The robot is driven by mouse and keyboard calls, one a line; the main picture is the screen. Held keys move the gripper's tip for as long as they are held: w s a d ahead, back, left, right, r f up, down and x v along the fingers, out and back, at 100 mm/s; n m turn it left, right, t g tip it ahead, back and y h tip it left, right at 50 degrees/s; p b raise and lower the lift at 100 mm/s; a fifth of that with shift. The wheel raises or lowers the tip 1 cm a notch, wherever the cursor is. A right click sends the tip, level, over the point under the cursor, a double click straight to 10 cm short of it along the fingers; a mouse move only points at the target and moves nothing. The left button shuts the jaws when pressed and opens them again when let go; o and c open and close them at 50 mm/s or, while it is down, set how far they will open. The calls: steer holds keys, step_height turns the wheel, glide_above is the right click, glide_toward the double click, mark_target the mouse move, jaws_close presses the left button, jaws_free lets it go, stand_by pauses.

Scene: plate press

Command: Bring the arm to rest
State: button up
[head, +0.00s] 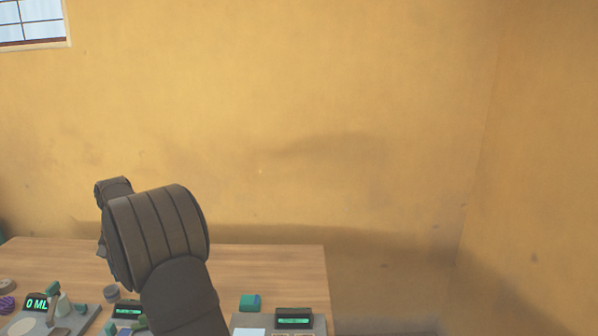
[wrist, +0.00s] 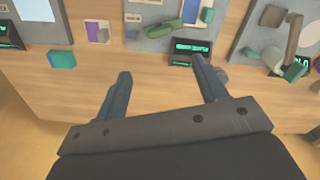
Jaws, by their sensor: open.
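My gripper (wrist: 160,88) shows in the wrist view with its two dark fingers spread wide apart. Nothing is between them but bare wooden tabletop. The fingers appear above the table (wrist: 145,65), and I cannot tell how high. In the head view my dark arm rises at the lower left over the table (head: 270,262), and the gripper itself cannot be made out there.
A green-and-blue block (head: 250,302) lies on the table, also seen in the wrist view (wrist: 61,60). Grey stations with green displays (head: 295,318) stand along the table, one marked "0 ML" (head: 37,303). Yellow walls (head: 350,100) close off the back and right.

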step_height(320, 180, down, 16)
steer(key=shift+r, duration=0.2)
steer(key=n, duration=0.4)
steer(key=shift+r, duration=0.1)
steer(key=n, duration=0.4)
steer(key=shift+n, duration=0.3)
steer(key=n, duration=0.4)
steer(key=shift+n, duration=2.2)
steer(key=shift+o, duration=0.2)
